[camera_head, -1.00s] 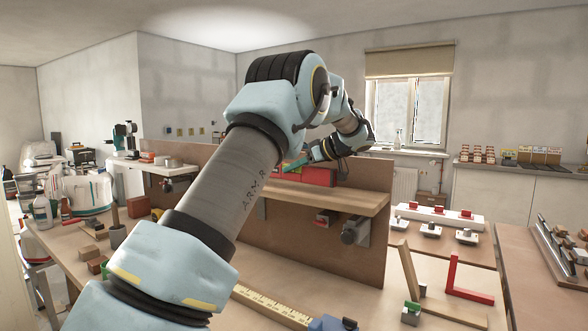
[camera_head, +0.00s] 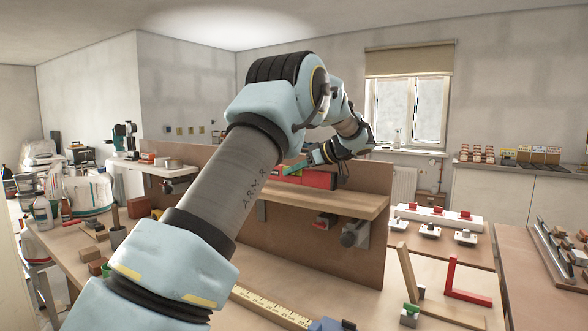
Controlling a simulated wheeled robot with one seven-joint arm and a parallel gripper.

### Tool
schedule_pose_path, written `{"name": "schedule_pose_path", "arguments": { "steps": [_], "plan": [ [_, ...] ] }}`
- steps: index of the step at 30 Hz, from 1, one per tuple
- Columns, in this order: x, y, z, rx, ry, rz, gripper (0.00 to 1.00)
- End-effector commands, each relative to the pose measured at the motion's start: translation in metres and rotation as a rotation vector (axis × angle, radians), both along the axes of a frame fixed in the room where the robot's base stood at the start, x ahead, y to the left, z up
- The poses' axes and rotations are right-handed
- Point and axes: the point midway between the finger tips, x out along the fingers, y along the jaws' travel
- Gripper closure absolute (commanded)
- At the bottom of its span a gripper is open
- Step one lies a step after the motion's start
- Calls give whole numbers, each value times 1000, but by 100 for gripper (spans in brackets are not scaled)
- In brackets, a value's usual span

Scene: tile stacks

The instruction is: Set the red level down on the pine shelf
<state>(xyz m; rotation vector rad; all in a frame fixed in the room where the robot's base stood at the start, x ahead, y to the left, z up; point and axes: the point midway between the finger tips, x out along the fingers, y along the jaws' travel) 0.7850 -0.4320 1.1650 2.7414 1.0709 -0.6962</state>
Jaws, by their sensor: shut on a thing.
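The red level (camera_head: 319,180) is a long red bar over the pine shelf (camera_head: 340,201), near the upright brown panel. My gripper (camera_head: 298,164) is above the bar's left part at the far end of my arm, and is shut on it. Its fingertips are small in view and partly hidden by my own forearm. The level's left end is also hidden behind my arm. The level looks flat and very close to the shelf top; I cannot tell whether its underside touches the shelf.
The brown panel (camera_head: 376,235) stands upright on the workbench, with clamps (camera_head: 355,233) under the shelf. The shelf's right end is bare.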

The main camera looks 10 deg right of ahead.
Motion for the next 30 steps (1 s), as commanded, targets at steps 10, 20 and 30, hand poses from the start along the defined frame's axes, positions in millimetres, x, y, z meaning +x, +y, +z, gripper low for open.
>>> {"name": "schedule_pose_path", "arguments": {
  "steps": [10, 20, 30],
  "plan": [
    [0, 0, 0, 0, -2, 0, 100],
    [0, 0, -5, -1, -2, 0, 100],
    [0, 0, -12, 0, -2, 0, 100]
  ]
}}
